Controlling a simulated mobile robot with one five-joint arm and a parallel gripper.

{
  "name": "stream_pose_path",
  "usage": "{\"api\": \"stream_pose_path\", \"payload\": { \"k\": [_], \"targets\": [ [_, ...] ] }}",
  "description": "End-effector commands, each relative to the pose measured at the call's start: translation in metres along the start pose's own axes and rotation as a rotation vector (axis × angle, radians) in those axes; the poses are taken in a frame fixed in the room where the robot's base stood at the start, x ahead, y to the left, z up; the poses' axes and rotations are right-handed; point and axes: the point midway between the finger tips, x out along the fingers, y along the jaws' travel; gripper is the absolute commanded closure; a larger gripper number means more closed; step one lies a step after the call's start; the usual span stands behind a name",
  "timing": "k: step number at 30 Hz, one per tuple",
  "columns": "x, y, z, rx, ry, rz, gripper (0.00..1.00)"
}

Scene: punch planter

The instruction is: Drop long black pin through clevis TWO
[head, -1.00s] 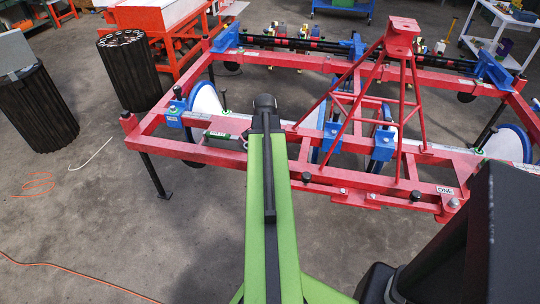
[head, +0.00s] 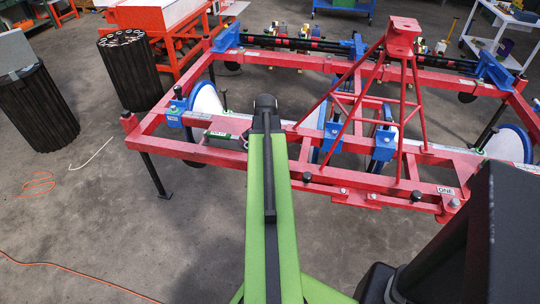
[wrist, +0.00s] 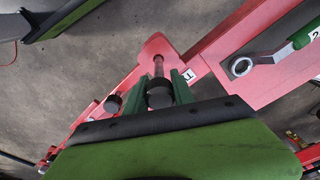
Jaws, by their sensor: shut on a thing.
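In the wrist view my gripper (wrist: 161,88) has its two green fingers shut on the long black pin (wrist: 159,98). Its round black head sits between the fingertips, and a thinner shaft runs away from it over a rounded red plate (wrist: 156,46). I cannot tell whether the shaft tip is in a hole or only above the plate. A white label (wrist: 188,74) beside the fingers is partly covered and not fully readable, so clevis TWO is not clearly marked. In the head view my own arm hides the gripper and pin.
The red planter frame (head: 330,180) fills the middle of the head view, with a label ONE (head: 445,190) at its right. Another black knob (wrist: 112,103) is left of the fingers.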

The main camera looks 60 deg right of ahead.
Motion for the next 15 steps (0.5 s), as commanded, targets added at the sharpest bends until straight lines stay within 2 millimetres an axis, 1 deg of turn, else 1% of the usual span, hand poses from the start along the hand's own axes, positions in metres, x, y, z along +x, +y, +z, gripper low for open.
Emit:
{"api": "stream_pose_path", "payload": {
  "k": [15],
  "targets": [
    [0.015,0.001,0.001,0.001,0.000,0.000,1.00]
  ]
}}
